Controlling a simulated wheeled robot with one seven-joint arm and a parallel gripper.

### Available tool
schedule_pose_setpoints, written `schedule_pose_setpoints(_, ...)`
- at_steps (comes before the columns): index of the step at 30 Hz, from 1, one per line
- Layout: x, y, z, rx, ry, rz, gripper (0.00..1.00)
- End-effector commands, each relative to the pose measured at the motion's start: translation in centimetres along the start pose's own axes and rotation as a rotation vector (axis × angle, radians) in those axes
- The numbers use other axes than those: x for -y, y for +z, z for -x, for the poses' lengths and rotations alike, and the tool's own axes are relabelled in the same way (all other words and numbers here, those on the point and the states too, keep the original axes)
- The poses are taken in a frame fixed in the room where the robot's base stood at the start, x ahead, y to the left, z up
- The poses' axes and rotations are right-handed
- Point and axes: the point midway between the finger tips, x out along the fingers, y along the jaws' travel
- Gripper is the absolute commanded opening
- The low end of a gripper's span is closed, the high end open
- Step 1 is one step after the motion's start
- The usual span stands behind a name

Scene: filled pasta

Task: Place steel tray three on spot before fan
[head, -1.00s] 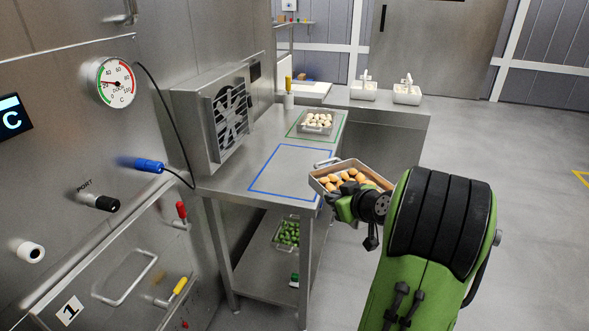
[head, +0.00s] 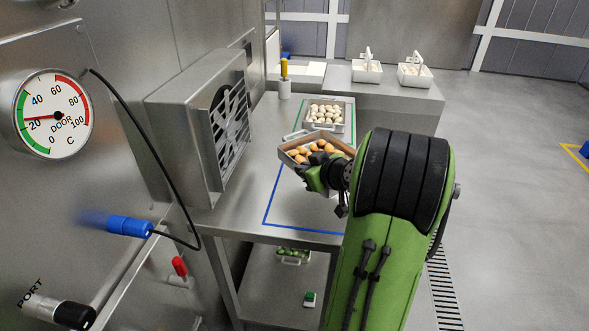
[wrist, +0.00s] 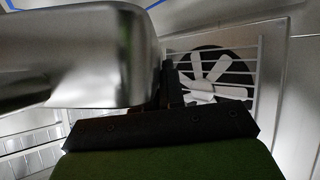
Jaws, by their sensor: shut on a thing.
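A steel tray of orange-brown filled pasta (head: 297,157) is held in my gripper (head: 318,178), which is shut on it. The tray is above the steel table, over the far part of the blue-outlined spot (head: 268,208) in front of the fan (head: 230,125). I cannot tell its exact height above the table. In the wrist view the tray's steel side (wrist: 75,60) fills the upper left, and the fan (wrist: 212,75) shows behind the dark jaw. No number is readable on the tray.
A tray of pale pasta (head: 326,115) stands in the green outline behind. A tray of green pasta (head: 292,255) is on the lower shelf. A yellow-topped bottle (head: 284,80) and two white baskets (head: 366,70) stand farther back. A door gauge (head: 52,115) is at left.

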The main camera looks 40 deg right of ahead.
Motion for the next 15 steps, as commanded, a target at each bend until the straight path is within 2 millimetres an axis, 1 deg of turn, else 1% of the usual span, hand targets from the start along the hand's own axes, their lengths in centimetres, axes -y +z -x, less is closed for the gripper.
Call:
schedule_pose_setpoints(2,-0.1,0.4,-0.1,-0.001,0.004,0.0,0.0)
schedule_pose_setpoints(6,0.4,3.5,-1.8,0.002,0.002,-0.005,0.0)
schedule_pose_setpoints(9,0.7,5.0,-2.7,0.0,0.002,-0.002,0.0)
schedule_pose_setpoints(13,0.9,6.2,-3.4,-0.001,0.001,-0.001,0.0)
schedule_pose_setpoints(15,1.1,7.3,-4.0,-0.002,0.002,-0.001,0.0)
